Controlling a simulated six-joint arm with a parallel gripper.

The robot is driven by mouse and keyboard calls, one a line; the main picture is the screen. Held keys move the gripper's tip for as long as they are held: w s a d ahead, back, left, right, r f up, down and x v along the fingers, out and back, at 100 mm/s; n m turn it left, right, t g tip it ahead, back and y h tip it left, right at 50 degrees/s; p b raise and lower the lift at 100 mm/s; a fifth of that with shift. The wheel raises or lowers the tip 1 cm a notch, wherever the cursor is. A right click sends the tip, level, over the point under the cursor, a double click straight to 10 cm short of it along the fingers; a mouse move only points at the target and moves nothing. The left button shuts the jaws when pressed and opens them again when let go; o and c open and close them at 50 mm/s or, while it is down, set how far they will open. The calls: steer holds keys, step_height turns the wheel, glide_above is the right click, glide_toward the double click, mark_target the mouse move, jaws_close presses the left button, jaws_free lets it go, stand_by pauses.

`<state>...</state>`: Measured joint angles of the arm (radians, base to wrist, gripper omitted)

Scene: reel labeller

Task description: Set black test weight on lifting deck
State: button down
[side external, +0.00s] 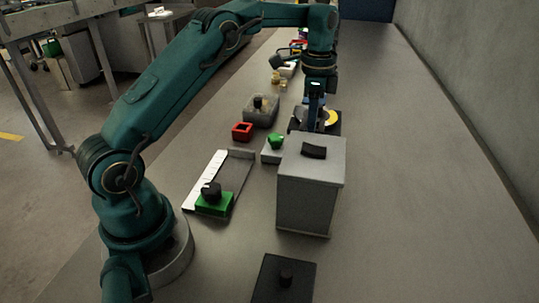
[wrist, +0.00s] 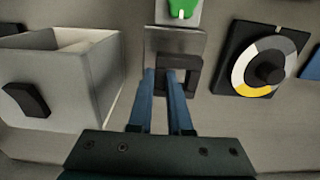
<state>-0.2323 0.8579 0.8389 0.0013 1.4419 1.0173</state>
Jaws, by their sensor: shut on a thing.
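My gripper (wrist: 163,75) is shut on a dark square loop, like a handle (wrist: 194,75), beside a flat grey panel (wrist: 174,42). In the side view my gripper (side external: 317,115) is low behind the grey box (side external: 308,190), its fingertips hidden. I cannot tell which thing is the lifting deck.
A dial on a black base (wrist: 236,80) is close right of my fingers. A green knob (side external: 276,141) on a grey block stands beside the box. The bench's right side is clear.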

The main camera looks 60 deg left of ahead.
steer(key=shift+f, duration=1.95)
steer(key=shift+f, duration=0.1)
steer(key=c, duration=0.8)
jaws_free()
steer(key=shift+c, duration=0.2)
